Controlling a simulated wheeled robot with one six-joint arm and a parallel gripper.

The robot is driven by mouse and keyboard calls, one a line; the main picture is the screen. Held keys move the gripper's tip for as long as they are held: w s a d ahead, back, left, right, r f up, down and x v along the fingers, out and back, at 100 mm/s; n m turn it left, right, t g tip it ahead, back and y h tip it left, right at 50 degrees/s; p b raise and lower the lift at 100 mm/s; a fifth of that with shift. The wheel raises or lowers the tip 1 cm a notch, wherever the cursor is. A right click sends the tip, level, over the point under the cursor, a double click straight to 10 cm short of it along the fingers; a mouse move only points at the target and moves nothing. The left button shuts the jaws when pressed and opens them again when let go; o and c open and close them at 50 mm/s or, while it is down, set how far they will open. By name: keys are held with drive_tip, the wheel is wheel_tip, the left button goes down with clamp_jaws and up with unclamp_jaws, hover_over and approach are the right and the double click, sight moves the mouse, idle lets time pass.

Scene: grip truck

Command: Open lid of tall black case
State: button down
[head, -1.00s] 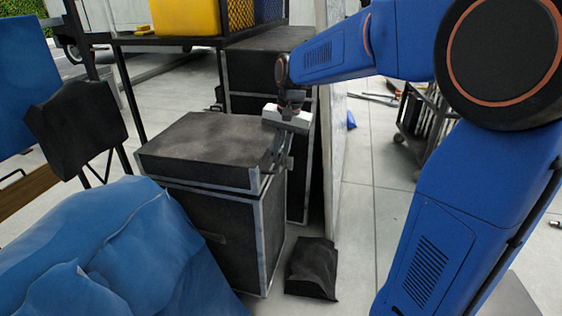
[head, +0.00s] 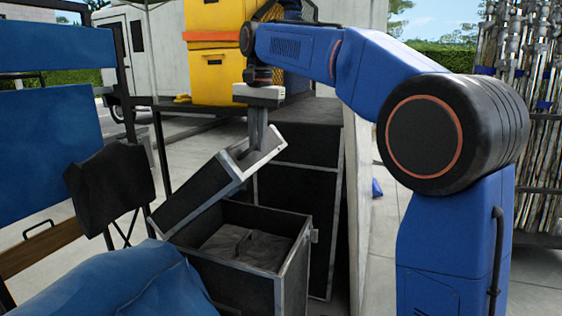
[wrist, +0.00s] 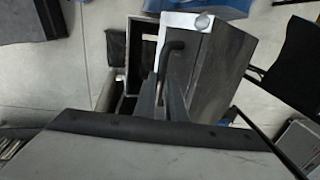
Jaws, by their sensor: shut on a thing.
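The tall black case (head: 236,283) with grey metal edges stands on the floor at the lower middle of the head view. Its lid (head: 207,190) is tilted up steeply, with its right side raised and its left side low by the case's left edge. Dark folded cloth (head: 245,247) shows inside the open case. My gripper (head: 258,142) is shut on the raised right edge of the lid, above the case. In the wrist view the fingers (wrist: 168,100) are at the lid (wrist: 215,65), by a dark bent handle or latch. The fingertips are partly hidden.
A blue cloth-covered heap (head: 125,285) lies close at the lower left. A black bag (head: 108,188) hangs on the left. Another dark case (head: 300,190) stands behind, beside a pale upright panel (head: 366,170). Yellow crates (head: 215,70) stand on the shelf behind.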

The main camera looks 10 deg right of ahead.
drive_tip(key=w+a+r, duration=0.5)
drive_tip(key=a, duration=0.3)
drive_tip(key=shift+w+r, duration=0.2)
drive_tip(key=shift+r, duration=0.1)
drive_tip(key=shift+a, duration=0.1)
drive_tip(key=c, duration=1.8)
unclamp_jaws()
drive_tip(key=shift+r, duration=0.1)
